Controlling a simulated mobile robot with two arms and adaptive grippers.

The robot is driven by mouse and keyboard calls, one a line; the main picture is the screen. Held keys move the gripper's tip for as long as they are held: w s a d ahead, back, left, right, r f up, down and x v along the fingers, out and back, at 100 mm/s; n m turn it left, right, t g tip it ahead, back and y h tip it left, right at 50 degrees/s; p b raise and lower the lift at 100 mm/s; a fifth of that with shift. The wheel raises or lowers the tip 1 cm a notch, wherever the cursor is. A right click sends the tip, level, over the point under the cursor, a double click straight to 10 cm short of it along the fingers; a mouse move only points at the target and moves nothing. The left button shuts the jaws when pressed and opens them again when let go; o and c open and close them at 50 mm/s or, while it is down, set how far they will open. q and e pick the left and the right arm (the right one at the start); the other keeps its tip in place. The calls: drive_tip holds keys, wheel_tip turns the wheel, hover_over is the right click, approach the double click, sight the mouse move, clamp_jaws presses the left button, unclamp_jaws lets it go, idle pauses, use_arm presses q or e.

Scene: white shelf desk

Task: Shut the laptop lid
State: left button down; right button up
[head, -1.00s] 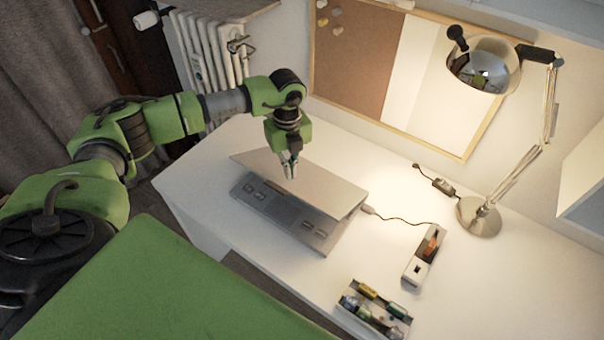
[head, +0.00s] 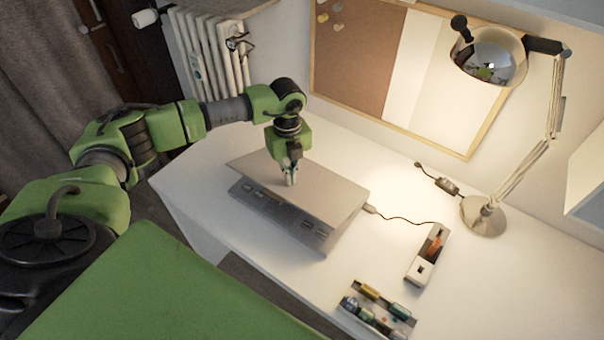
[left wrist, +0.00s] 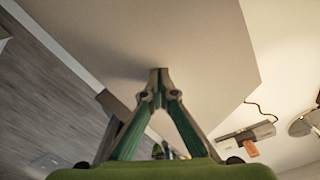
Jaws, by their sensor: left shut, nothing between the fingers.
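The grey laptop (head: 282,215) sits on the white desk, its lid (head: 310,185) tilted low over the base, with a gap at the near side where part of the keyboard deck shows. My left gripper (head: 291,182) points down at the top of the lid, near its middle, with its fingers shut and empty. In the left wrist view the closed fingertips (left wrist: 159,76) are at the lid's broad surface (left wrist: 180,40) and seem to touch it. My right gripper is not in view.
A lamp (head: 483,215) stands at the back right. A cable (head: 400,218) runs from the laptop's right corner. The desk's left part (head: 195,185) is clear.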

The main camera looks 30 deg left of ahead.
use_arm(q)
drive_tip(key=shift+f+b, duration=2.45)
drive_tip(key=shift+f, duration=1.2)
drive_tip(key=shift+r+p, duration=2.75)
drive_tip(key=shift+r, duration=0.9)
wheel_tip(320, 180, up, 8)
